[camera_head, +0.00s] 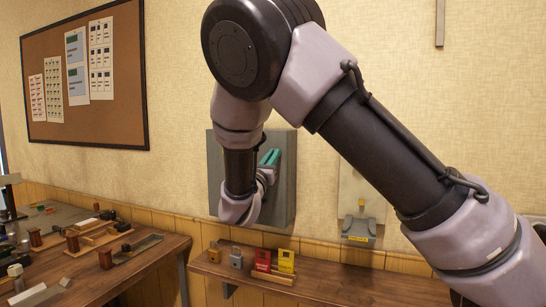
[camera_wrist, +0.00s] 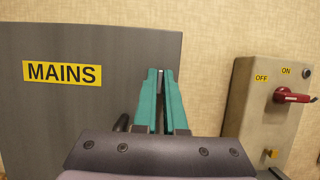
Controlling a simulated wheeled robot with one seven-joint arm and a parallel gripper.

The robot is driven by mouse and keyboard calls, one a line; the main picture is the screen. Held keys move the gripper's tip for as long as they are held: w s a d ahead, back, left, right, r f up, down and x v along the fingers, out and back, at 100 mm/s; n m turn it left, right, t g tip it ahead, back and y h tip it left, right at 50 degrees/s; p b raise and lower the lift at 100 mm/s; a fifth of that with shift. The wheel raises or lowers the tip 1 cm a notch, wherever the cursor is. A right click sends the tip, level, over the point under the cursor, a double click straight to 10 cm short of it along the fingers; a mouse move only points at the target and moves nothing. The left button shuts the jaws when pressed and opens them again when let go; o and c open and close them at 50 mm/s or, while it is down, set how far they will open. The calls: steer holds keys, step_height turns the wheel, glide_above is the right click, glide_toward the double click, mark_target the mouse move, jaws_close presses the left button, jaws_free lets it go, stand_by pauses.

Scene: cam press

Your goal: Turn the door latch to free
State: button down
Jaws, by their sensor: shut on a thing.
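The grey cabinet door marked MAINS (camera_wrist: 60,110) fills the left of the wrist view. In the head view the grey cabinet (camera_head: 284,207) hangs on the wall, partly behind my arm. My gripper (camera_wrist: 161,73) has teal fingers, which are at the door's right edge and close together. It also shows in the head view (camera_head: 270,157), in front of the cabinet. A thin dark piece (camera_wrist: 161,87), apparently the door latch, shows between the fingers, and they are shut on it. Most of the latch is hidden, so its angle cannot be told.
A switch box (camera_wrist: 264,110) with a red handle (camera_wrist: 291,96) and OFF and ON labels is right of my gripper. Below, a wooden shelf (camera_head: 335,284) holds a red padlock (camera_head: 263,261), a yellow padlock (camera_head: 286,261) and others. A cluttered workbench (camera_head: 150,263) stands left.

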steer(key=shift+m, duration=0.4)
steer(key=shift+a+m+g+h, duration=0.1)
steer(key=shift+m+g+h, duration=0.9)
steer(key=shift+m, duration=2.2)
steer(key=shift+d+m+g+h, duration=0.1)
steer(key=shift+m+g+h, duration=0.9)
steer(key=shift+m, duration=2.2)
steer(key=shift+a+m+g+h, duration=0.1)
steer(key=shift+m+g+h, duration=0.4)
steer(key=shift+m+g, duration=1.85)
steer(key=shift+m+t, duration=0.75)
steer(key=shift+m, duration=0.2)
steer(key=c, duration=1)
jaws_free()
steer(key=v, duration=1)
steer(key=shift+s+a, duration=0.25)
steer(key=shift+s, duration=0.05)
